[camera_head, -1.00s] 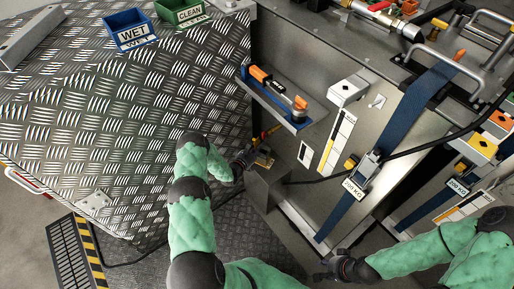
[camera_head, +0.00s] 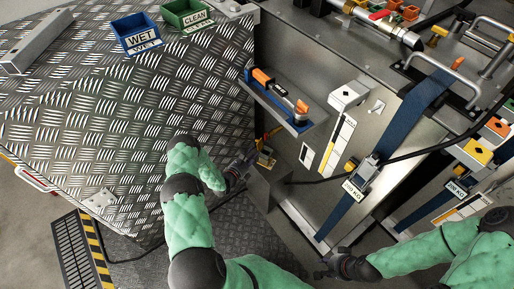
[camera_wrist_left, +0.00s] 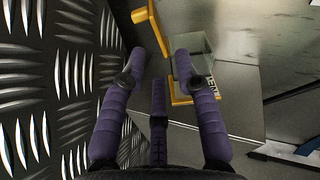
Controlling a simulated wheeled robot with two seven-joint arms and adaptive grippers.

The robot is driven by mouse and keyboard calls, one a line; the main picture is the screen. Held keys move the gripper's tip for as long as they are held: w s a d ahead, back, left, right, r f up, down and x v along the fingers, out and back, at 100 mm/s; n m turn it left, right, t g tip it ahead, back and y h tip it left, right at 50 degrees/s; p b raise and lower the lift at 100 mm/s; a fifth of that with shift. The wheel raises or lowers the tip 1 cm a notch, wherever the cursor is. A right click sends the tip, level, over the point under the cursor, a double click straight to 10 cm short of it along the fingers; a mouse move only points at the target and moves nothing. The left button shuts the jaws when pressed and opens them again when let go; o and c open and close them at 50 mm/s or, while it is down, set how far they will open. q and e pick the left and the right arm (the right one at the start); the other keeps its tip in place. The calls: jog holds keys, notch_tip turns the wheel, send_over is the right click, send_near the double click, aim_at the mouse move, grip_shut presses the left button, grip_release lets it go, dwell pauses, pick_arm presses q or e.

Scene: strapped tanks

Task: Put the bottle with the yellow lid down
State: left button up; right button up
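No bottle with a yellow lid can be made out for certain. In the left wrist view a clear, glass-like body (camera_wrist_left: 196,52) stands just beyond the fingertips, beside a yellow frame (camera_wrist_left: 180,92) with a partly hidden label. A small yellow item shows there in the head view (camera_head: 266,159), at the grey box (camera_head: 268,186). My left gripper (camera_wrist_left: 160,54) has its purple fingers spread, with nothing seen held between them; in the head view it (camera_head: 240,168) is left of the yellow item. My right gripper (camera_head: 326,270) is low in the head view, dark and too small to read.
A blue WET bin (camera_head: 137,35) and a green CLEAN bin (camera_head: 187,14) stand on the tread-plate surface (camera_head: 90,110). A blue tray (camera_head: 280,105) with an orange-ended tool is on the metal wall. A blue strap (camera_head: 410,105) and black cable lie to the right.

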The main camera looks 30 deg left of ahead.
pick_arm(q)
jog(key=s+p, duration=0.1)
jog(key=s, duration=0.4)
jog(key=s+d+m+g+h, duration=0.3)
jog(key=d+m, duration=0.1)
jog(key=d, duration=0.4)
jog(key=s+d+r+m+g+h, duration=0.1)
jog(key=s+d+m+g+h, duration=0.25)
jog(key=d, duration=0.45)
jog(key=s+d+m+g+h, duration=0.2)
jog(key=d+m+g+h, duration=0.15)
jog(key=d, duration=0.45)
jog(key=s+d+r+m+g+y, duration=0.1)
jog(key=s+d+m+g+y, duration=0.15)
jog(key=s+m+g, duration=0.45)
jog(key=s+d+m+g+y, duration=0.2)
jog(key=s+m+y, duration=0.1)
jog(key=s+m, duration=0.8)
jog(key=r+m+t, duration=0.1)
jog(key=m, duration=0.1)
jog(key=w+d+r+m+t+y, duration=0.1)
jog(key=r+m, duration=0.1)
jog(key=m, duration=0.1)
jog(key=w+r+m+t, duration=0.1)
jog(key=m, duration=0.2)
jog(key=shift+w+d+r, duration=0.15)
jog(key=shift+w+d, duration=0.05)
jog(key=shift+d, duration=0.05)
